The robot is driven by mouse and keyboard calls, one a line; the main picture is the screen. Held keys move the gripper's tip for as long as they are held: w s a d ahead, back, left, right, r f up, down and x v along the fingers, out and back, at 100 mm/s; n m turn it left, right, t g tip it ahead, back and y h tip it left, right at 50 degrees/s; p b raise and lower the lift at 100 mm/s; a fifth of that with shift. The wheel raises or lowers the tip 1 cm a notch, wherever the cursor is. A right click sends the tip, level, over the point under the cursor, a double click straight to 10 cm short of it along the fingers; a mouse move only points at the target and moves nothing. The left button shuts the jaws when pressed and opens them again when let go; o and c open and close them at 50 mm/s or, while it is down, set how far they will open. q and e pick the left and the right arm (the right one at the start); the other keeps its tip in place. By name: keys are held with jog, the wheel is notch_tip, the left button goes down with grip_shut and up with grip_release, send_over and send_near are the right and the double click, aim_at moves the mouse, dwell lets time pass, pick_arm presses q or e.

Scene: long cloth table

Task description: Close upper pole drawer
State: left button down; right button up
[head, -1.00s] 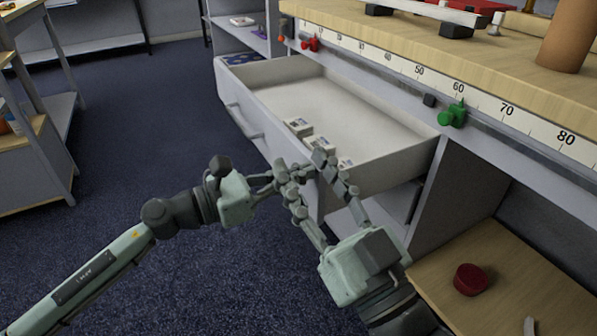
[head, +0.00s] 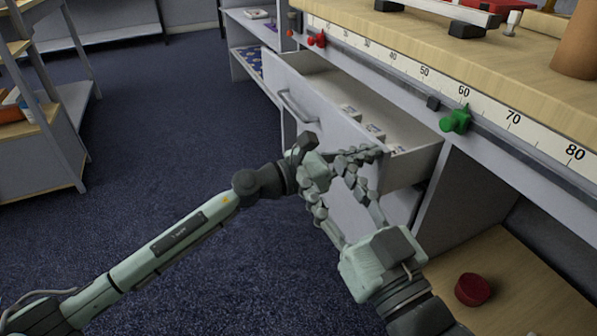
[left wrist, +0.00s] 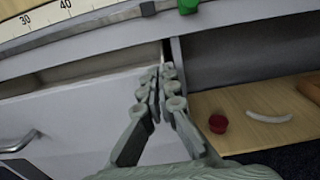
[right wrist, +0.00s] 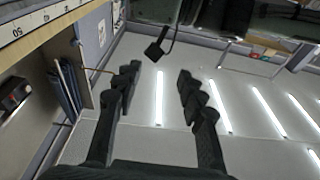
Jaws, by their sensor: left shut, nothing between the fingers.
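The upper drawer (head: 345,128) is grey, with a bar handle (head: 298,106), and is partly pulled out under the bench top. Several small white boxes lie inside it. My left gripper (head: 374,153) is shut and empty, its fingertips at the right end of the drawer front. The left wrist view shows the fingers (left wrist: 160,80) pressed together against or very near the drawer front (left wrist: 75,125); contact is hard to tell. My right gripper (head: 328,170) is open and empty, in front of the drawer, overlapping the left gripper in the head view. The right wrist view shows its spread fingers (right wrist: 158,80).
The bench top (head: 400,45) has a ruler strip (head: 490,108) and a green clamp (head: 455,121) on its edge. A red round object (head: 472,289) lies on the lower wooden shelf (head: 510,265). A shelf rack (head: 45,130) stands left; the floor between is clear.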

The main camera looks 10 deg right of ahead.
aim_at(401, 153)
pick_arm(q)
jog(key=b+x, duration=0.1)
jog(key=x, duration=0.6)
jog(key=shift+d+f, duration=0.15)
jog(key=shift+d, duration=0.2)
jog(key=shift+w+d+b, duration=0.3)
jog(key=shift+d, duration=0.35)
pick_arm(e)
jog(key=shift+s+r+t+y, duration=0.25)
jog(key=shift+r+t, duration=0.3)
jog(key=shift+r, duration=0.3)
jog(key=shift+s+r+t+y, duration=0.15)
jog(key=shift+s+r+t, duration=0.2)
jog(key=shift+r+t, duration=0.4)
jog(key=shift+s+r+t+y, duration=0.2)
jog(key=shift+s+r+t, duration=0.15)
jog(key=shift+r, duration=0.65)
